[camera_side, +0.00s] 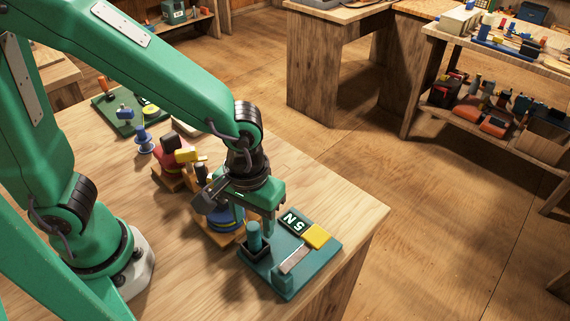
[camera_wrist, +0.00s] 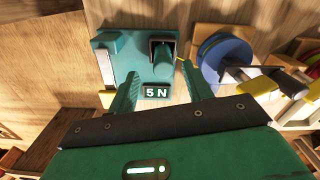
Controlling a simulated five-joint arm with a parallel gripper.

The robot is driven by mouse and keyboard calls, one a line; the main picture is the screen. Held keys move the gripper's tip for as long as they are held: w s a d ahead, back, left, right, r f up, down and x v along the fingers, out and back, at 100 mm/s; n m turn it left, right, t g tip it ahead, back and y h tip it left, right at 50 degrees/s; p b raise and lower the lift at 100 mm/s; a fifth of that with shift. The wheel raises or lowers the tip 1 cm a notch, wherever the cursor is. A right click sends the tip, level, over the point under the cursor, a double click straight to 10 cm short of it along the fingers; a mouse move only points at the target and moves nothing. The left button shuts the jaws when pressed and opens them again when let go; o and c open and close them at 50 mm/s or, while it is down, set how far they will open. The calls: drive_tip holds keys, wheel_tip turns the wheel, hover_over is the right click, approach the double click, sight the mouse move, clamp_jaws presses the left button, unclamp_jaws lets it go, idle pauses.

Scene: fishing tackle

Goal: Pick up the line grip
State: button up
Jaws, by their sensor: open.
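A teal cylindrical handle, apparently the line grip (camera_side: 254,236), stands upright in a black square holder (camera_side: 256,254) on a teal board (camera_side: 285,284). In the wrist view the line grip (camera_wrist: 163,50) shows in its holder, ahead of my fingertips. My gripper (camera_side: 267,228) is above the board, close to the line grip. The wrist view shows my gripper (camera_wrist: 158,68) with its fingers apart and nothing between them. The board also bears a black "5 N" display (camera_wrist: 157,92), a yellow block (camera_side: 317,237) and a grey metal strip (camera_side: 294,260).
A blue reel (camera_wrist: 225,58) on a wooden base stands beside the board, partly behind my gripper in the side view. A red reel (camera_side: 172,146), a blue spool (camera_side: 144,140) and a green board (camera_side: 112,120) lie farther back. The bench's right end is clear.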

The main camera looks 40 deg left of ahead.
sight(254, 236)
drive_tip(key=shift+f, duration=0.6)
drive_tip(key=shift+a+f, duration=0.1)
drive_tip(key=shift+f, duration=0.05)
drive_tip(key=shift+a+f, duration=0.2)
drive_tip(key=shift+f, duration=2.25)
clamp_jaws()
